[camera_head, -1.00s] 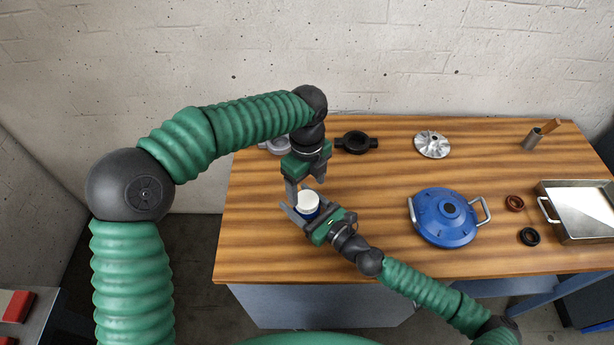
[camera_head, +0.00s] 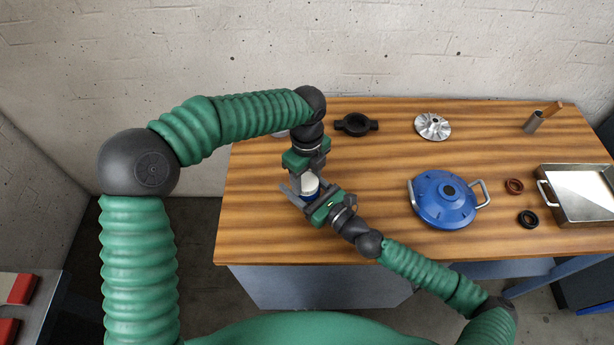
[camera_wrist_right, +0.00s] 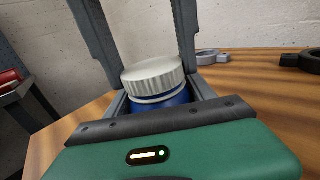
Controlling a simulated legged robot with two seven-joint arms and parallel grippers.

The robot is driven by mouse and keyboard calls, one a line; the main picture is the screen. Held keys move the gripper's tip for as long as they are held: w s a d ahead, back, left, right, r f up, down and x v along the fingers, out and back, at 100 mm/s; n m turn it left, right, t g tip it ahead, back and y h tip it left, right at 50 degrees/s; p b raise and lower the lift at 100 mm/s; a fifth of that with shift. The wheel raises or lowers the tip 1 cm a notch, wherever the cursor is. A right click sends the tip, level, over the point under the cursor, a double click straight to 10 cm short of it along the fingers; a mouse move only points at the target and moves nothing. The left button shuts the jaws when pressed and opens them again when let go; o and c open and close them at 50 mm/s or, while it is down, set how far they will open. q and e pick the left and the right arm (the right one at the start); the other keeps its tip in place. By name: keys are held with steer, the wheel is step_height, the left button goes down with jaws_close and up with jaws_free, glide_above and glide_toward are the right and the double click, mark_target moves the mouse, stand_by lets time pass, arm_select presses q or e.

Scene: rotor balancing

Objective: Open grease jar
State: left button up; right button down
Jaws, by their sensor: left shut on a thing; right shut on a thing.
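The grease jar has a blue body (camera_wrist_right: 160,106) and a white ribbed lid (camera_wrist_right: 153,77), seated on the body and slightly tilted in the right wrist view. The lid also shows in the head view (camera_head: 310,184), near the table's left front. My right gripper (camera_head: 305,193) is shut on the jar's body from the side. My left gripper (camera_head: 309,179) points down from above and is shut on the lid, its fingers at either side. Much of the body is hidden by the grippers.
The middle is clear.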

arm_select(q)
steer(key=shift+c, duration=0.8)
steer(key=n, duration=0.7)
steer(key=shift+d+r, duration=0.1)
steer(key=n, duration=1)
steer(key=shift+n, duration=0.4)
steer(key=shift+r, duration=0.15)
steer(key=shift+r, duration=0.95)
